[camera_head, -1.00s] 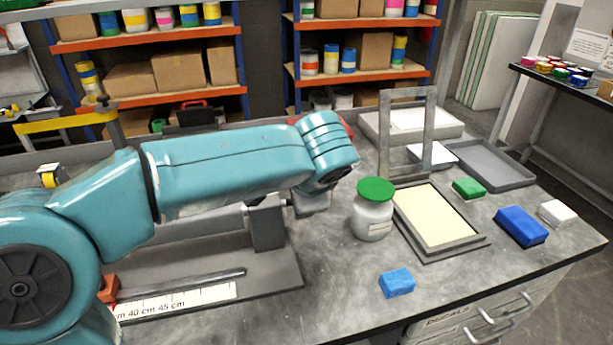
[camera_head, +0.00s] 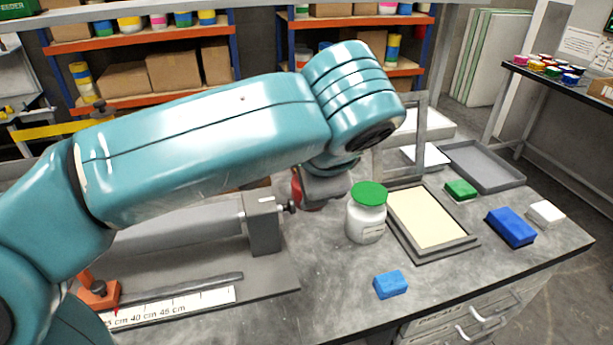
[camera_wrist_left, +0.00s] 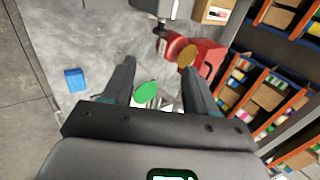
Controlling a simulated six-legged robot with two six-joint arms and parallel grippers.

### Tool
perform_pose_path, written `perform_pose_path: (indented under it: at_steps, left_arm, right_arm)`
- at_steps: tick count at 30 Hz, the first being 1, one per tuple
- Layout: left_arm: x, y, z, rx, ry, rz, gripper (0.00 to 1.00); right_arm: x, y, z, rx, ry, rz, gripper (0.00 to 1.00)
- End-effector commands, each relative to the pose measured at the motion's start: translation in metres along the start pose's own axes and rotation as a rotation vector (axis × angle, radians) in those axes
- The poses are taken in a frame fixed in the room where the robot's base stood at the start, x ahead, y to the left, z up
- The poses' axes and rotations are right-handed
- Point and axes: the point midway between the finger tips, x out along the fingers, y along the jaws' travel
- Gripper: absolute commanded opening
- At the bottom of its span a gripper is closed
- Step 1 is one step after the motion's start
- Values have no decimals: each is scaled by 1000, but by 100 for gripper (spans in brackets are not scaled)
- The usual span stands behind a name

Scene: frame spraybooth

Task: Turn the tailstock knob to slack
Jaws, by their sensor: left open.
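The tailstock (camera_head: 264,225) is a grey upright block at the right end of the long grey bed, with a small knob (camera_head: 289,207) on its right side. In the left wrist view the grey block (camera_wrist_left: 160,8) shows at the top edge. My left gripper (camera_head: 325,185) is right of the knob and apart from it, above the bench beside the green-lidded jar (camera_head: 366,218). In the left wrist view my left gripper (camera_wrist_left: 157,60) has its fingers wide apart with nothing held. My right gripper is out of view.
A red object (camera_head: 303,192), partly hidden behind my left gripper, also shows in the left wrist view (camera_wrist_left: 208,58). A framed screen (camera_head: 428,217), blue block (camera_head: 391,284) and grey tray (camera_head: 484,165) lie to the right.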

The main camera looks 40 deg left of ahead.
Motion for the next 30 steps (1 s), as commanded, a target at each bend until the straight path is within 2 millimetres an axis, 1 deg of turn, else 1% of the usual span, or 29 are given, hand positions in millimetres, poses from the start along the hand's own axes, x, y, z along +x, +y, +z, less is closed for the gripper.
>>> perform_pose_path:
  at_steps: [4, 7, 8, 9, 11, 12, 14, 17, 18, 21, 24, 26, 30]
  left_arm:
    - [0, 4, 0, 81, 0, 19, 58]
    - [-12, 10, -6, 175, 52, 109, 58]
    - [-17, 9, -11, 205, 70, 151, 58]
    - [-24, 2, -16, 229, 85, 211, 58]
    - [-30, -11, -24, 247, 103, 302, 58]
    - [-30, -21, -27, 245, 111, 357, 58]
    - [-28, -37, -31, 230, 120, 429, 58]
    - [-17, -67, -32, 163, 117, 525, 58]
    - [-10, -78, -29, 124, 105, 555, 58]
    - [11, -99, -17, 46, 54, 597, 58]
    - [27, -105, -5, 12, 11, 620, 58]
    - [33, -106, -1, 1, 1, 624, 58]
    - [48, -95, 1, -2, -3, 624, 58]
  right_arm:
    - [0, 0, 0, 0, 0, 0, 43]
    - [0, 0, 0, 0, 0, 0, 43]
    - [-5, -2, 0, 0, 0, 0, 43]
    - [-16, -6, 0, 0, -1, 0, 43]
    - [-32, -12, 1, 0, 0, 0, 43]
    - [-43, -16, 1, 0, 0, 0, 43]
    - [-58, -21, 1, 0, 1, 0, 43]
    - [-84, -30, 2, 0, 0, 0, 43]
    - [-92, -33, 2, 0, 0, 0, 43]
    - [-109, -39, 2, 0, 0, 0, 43]
    - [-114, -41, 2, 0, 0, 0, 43]
    - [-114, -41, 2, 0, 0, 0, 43]
    - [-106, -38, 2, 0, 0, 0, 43]
